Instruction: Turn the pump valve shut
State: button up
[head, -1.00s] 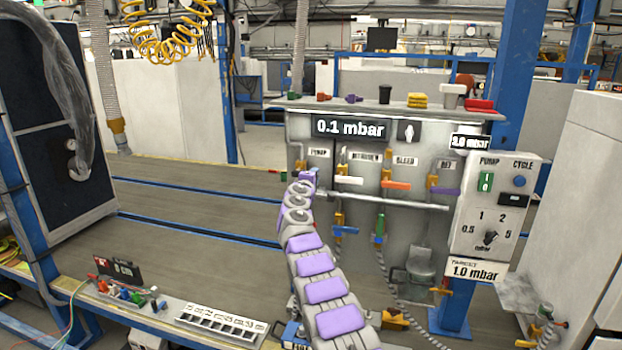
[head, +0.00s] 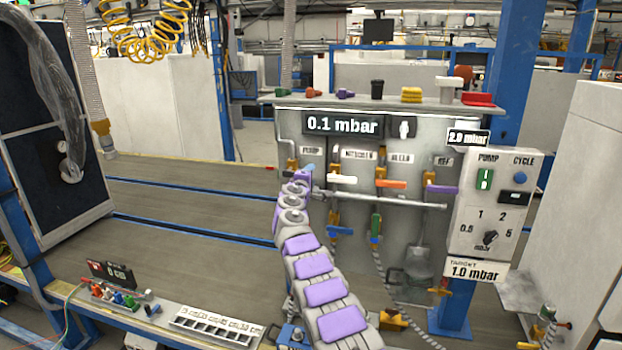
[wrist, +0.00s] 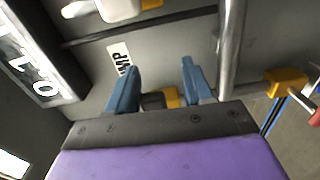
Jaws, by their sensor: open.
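The pump valve sits below the PUMP label (head: 311,150) on the grey panel (head: 412,225). In the head view its yellow body (head: 292,164) shows just above my arm's end, and its handle is mostly hidden. My gripper (head: 308,168) is at this valve; only a bit of a blue finger shows there. In the wrist view my gripper (wrist: 158,82) has two blue fingers spread apart. A yellow and dark part of the valve (wrist: 171,98) shows between them, partly behind the gripper's palm. I cannot tell whether the fingers touch it.
Right of the pump valve are a white-handled nitrogen valve (head: 341,179), an orange-handled bleed valve (head: 391,184) and a purple-handled valve (head: 441,189). A grey pipe (head: 400,202) runs across below them. The display (head: 342,125) reads 0.1 mbar. A control box (head: 492,215) stands at right.

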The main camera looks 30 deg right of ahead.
jog(key=a, duration=0.3)
jog(key=shift+r, duration=0.4)
jog(key=s+b+v, duration=0.1)
jog(key=b+v, duration=0.1)
jog(key=v, duration=1.3)
jog(key=shift+s+f+b, duration=0.15)
jog(key=shift+f+b, duration=0.15)
jog(key=shift+f, duration=0.1)
